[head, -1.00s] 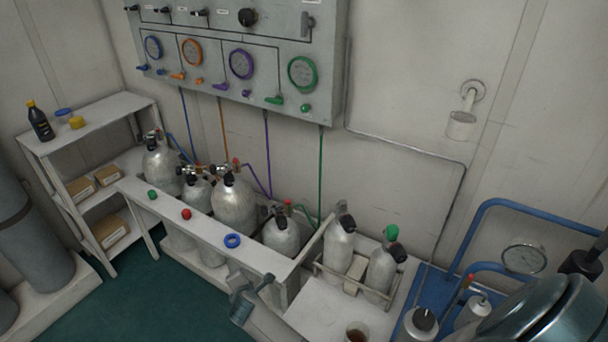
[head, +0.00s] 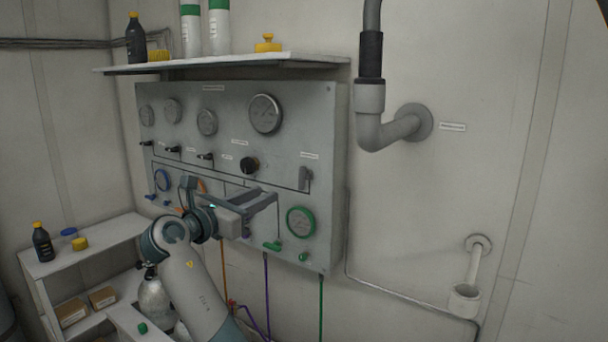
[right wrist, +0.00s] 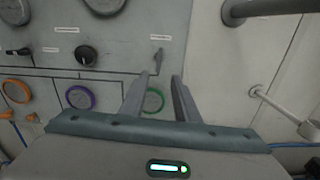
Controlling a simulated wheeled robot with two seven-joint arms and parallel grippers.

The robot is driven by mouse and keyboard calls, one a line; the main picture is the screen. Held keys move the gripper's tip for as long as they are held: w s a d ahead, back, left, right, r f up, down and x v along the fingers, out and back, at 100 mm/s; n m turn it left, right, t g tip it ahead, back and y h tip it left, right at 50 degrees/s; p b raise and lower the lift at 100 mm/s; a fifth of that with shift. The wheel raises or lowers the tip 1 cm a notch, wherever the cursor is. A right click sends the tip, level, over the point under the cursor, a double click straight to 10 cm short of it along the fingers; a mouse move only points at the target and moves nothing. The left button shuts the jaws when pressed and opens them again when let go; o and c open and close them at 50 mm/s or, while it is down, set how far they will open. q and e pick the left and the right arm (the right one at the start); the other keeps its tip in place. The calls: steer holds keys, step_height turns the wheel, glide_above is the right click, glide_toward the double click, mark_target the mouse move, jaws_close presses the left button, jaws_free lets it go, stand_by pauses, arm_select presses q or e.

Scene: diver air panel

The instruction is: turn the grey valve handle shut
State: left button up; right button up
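The grey valve handle (head: 305,178) is a small upright lever at the right side of the grey panel (head: 325,130), under a white label. It also shows in the right wrist view (right wrist: 157,58), just beyond and between the fingertips. My right gripper (head: 268,197) is in front of the panel, to the left of the handle in the head view. Its two fingers (right wrist: 160,77) are apart with nothing between them, and they look clear of the handle. My left gripper is not in view.
A black knob (head: 249,165) sits left of the handle. A green-rimmed gauge (head: 301,222) and a green valve (head: 272,246) are below it. A shelf (head: 220,65) with bottles overhangs the panel. A thick grey pipe (head: 385,133) stands out from the wall at right.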

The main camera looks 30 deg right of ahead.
mark_target(300, 177)
steer(key=shift+a+r, duration=0.1)
steer(key=shift+a, duration=0.05)
steer(key=p+x, duration=0.6)
steer(key=x, duration=1)
steer(key=shift+r+p, duration=0.1)
steer(key=shift+p, duration=0.3)
steer(key=shift+x, duration=0.75)
jaws_close()
